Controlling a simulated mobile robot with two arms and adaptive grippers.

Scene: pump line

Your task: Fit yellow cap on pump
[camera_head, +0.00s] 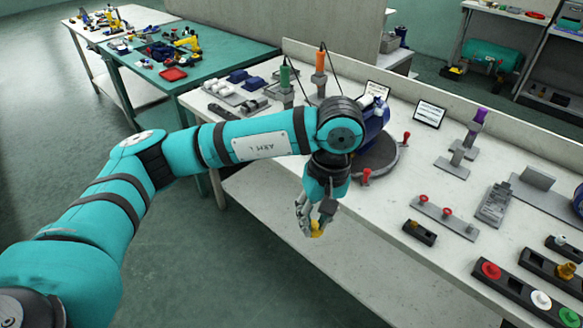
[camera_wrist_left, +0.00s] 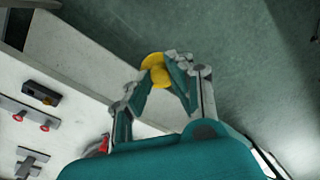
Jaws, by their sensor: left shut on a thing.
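My left gripper (camera_head: 314,222) is shut on the yellow cap (camera_head: 318,231) and holds it in front of the workbench's near edge, over the lower shelf and floor. In the left wrist view the yellow cap (camera_wrist_left: 154,65) sits between the fingertips (camera_wrist_left: 160,76), partly covered by them. The blue pump (camera_head: 374,117) stands on a dark round base (camera_head: 380,157) on the bench, behind my left arm, which hides much of it. Red clamp knobs (camera_head: 406,137) stand at the base's edge. My right gripper is not in view.
The bench (camera_head: 350,215) has a black rack (camera_head: 515,290) with red, white and green caps at front right. Corded tools (camera_head: 320,62) hang behind the arm.

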